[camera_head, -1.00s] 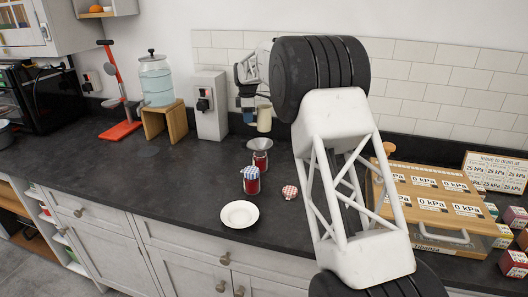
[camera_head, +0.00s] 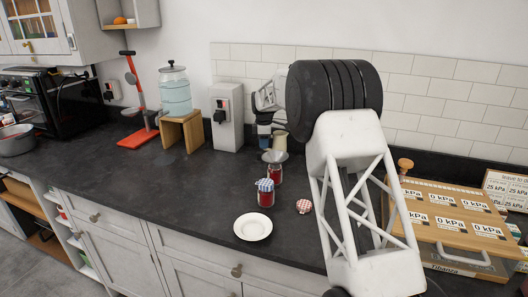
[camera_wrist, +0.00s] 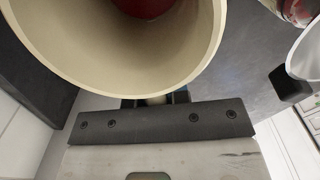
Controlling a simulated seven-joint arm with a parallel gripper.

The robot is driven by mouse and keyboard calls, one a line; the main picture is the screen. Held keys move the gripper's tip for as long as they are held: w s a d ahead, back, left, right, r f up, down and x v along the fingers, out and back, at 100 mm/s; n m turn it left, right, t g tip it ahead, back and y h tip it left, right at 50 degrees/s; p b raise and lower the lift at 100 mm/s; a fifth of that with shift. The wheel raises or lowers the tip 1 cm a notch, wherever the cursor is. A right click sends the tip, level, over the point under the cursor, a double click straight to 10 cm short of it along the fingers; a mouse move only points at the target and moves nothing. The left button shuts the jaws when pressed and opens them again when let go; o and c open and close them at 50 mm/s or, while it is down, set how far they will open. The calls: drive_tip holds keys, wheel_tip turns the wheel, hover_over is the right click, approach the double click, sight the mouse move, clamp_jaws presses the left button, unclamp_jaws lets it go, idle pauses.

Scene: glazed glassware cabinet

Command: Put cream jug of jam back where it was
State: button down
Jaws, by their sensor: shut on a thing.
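The cream jug (camera_head: 281,143) is in my gripper (camera_head: 266,132), just behind the glass jars in the head view. In the wrist view the jug (camera_wrist: 95,75) fills the top, its wide rim facing the camera, with dark red jam (camera_wrist: 145,6) inside. My gripper (camera_wrist: 155,99) is shut on the jug's near side; the exact contact is mostly hidden. Whether the jug touches the counter I cannot tell. A metal funnel (camera_head: 275,156) sits on a red-filled jar (camera_head: 275,176), close in front of the jug.
A jar with a blue checked lid (camera_head: 265,192), a red checked lid (camera_head: 304,206) and a white saucer (camera_head: 253,227) are in front. A grey dispenser box (camera_head: 227,120) stands left of the jug. A boxed wooden board (camera_head: 450,222) is right. Dark counter (camera_head: 170,185) is clear at left.

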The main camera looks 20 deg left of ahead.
idle(0.3)
drive_tip(key=shift+f, duration=1.8)
drive_tip(key=shift+f, duration=0.15)
drive_tip(key=c, duration=1.1)
unclamp_jaws()
wheel_tip(320, 180, up, 12)
drive_tip(key=shift+r, duration=0.1)
